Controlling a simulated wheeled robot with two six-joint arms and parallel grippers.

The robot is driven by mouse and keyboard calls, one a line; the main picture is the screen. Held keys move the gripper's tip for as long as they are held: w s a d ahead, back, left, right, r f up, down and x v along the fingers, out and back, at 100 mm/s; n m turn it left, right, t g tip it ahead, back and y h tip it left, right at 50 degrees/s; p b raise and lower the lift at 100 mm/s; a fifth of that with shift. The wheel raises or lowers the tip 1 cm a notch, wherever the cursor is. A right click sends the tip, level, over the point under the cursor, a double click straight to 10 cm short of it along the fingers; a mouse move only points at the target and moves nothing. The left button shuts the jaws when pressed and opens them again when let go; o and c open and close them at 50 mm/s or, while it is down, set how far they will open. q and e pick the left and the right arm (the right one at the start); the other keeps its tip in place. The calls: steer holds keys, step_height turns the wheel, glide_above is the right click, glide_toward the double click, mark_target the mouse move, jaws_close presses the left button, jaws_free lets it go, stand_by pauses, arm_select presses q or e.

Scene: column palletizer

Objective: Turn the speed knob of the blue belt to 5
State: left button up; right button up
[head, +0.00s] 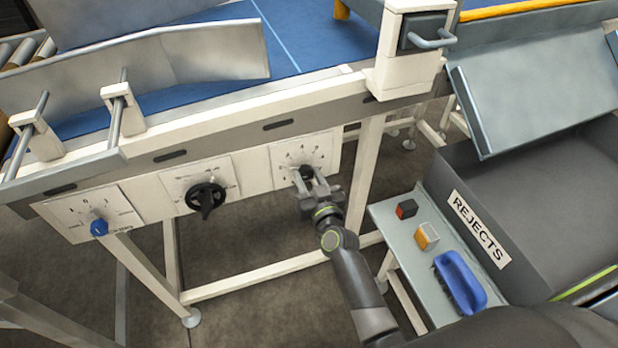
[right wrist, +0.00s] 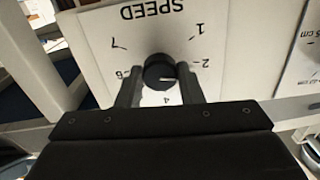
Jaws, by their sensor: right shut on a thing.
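The speed knob (head: 306,171) is small, round and black, on a white dial plate (head: 322,147) under the blue belt (head: 318,30). My right gripper (head: 312,182) is shut on it from the front. In the right wrist view the knob (right wrist: 158,68) sits between the two fingers (right wrist: 160,88). The dial plate (right wrist: 100,35) reads SPEED upside down there, with 1, 2, 4, 6 and 7 visible. The fingers appear to cover the spots for 3 and 5. A pale line on the knob points right, just below the 2. My left gripper is not in view.
A black handle knob (head: 206,198) and a blue knob (head: 99,227) sit on plates to the left. A grey shelf (head: 385,222) at right holds a red-and-black block (head: 406,209), an orange-and-white block (head: 427,236) and a blue brush (head: 460,280), beside the REJECTS bin (head: 452,170).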

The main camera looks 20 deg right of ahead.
steer(key=m, duration=1)
steer(key=shift+m, duration=0.3)
stand_by(0.5)
steer(key=o, duration=1)
steer(key=shift+c, duration=0.2)
